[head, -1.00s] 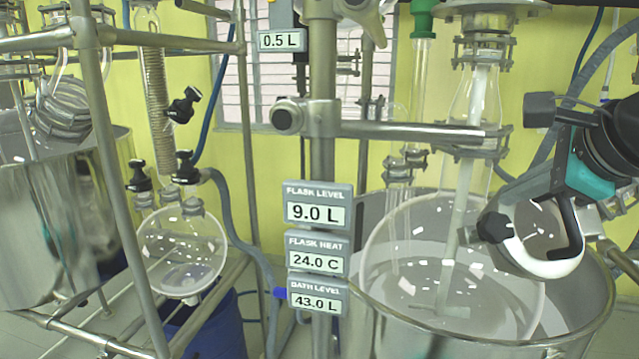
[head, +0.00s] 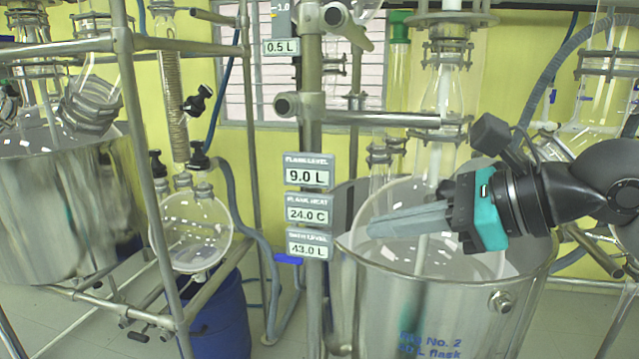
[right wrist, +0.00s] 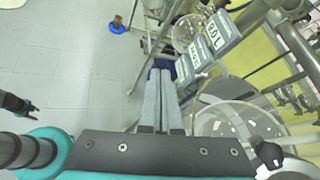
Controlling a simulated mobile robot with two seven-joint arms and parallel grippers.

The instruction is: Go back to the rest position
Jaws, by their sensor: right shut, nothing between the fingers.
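My right gripper (head: 372,229) is shut and empty. Its grey fingers point left in the head view, in front of the large glass flask and above the front part of the steel bath (head: 430,300). In the right wrist view the two fingers (right wrist: 160,74) lie side by side with nothing between them. The glass flask (head: 480,258) sits in the bath and is partly hidden by the gripper.
A steel post carries readouts of 9.0 L (head: 307,176), 24.0 C and 43.0 L. A horizontal clamp bar (head: 385,119) runs behind the gripper. A small round flask (head: 190,232) hangs over a blue barrel (head: 220,320). Another steel bath (head: 70,210) stands left. Open floor (right wrist: 60,65) shows in the wrist view.

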